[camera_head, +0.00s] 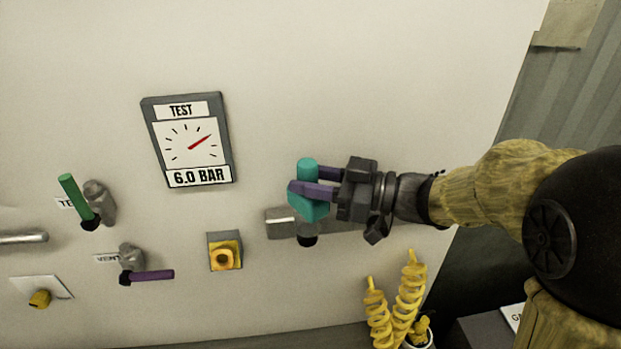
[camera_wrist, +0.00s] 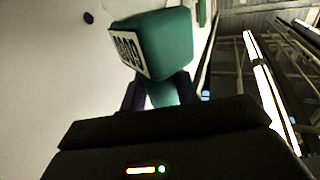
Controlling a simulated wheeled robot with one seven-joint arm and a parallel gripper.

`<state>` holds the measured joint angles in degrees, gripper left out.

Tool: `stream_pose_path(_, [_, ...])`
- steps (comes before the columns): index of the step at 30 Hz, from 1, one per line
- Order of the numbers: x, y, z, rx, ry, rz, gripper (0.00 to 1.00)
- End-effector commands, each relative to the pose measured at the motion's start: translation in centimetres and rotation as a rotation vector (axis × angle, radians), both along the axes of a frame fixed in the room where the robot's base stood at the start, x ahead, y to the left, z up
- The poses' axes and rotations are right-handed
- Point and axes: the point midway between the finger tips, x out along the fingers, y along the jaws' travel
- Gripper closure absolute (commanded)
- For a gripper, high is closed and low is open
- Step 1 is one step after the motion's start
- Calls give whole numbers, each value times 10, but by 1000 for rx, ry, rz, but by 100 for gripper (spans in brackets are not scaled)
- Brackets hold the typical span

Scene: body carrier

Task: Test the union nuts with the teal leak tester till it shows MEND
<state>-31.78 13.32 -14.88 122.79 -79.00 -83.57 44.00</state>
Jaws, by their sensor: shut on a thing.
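My gripper (camera_head: 312,189) is shut on the teal leak tester (camera_head: 309,207) and holds it in front of the pale wall. In the wrist view the tester (camera_wrist: 167,45) sits between the dark fingers, its white display facing left. The display text is upside down and seems to read GOOD. A dark round tip (camera_head: 307,240) shows below the tester. A grey metal block (camera_head: 281,222) is just behind and left of it; I cannot tell whether they touch. No union nut can be made out clearly.
A gauge panel (camera_head: 188,140) reads TEST, 6.0 BAR. A green lever (camera_head: 76,196), a purple lever (camera_head: 152,276), a yellow button (camera_head: 225,252) and a yellow knob (camera_head: 40,299) are on the wall at left. Yellow coiled hoses (camera_head: 408,290) stand below my gripper. The upper wall is clear.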

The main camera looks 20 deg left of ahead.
Motion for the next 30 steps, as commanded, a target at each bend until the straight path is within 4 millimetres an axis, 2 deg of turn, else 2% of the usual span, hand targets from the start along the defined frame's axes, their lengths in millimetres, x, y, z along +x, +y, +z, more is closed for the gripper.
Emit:
stream_pose_path(20, [0,0,-15,1,0,-1,100])
stream_pose_path(30, [0,0,-13,0,0,0,100])
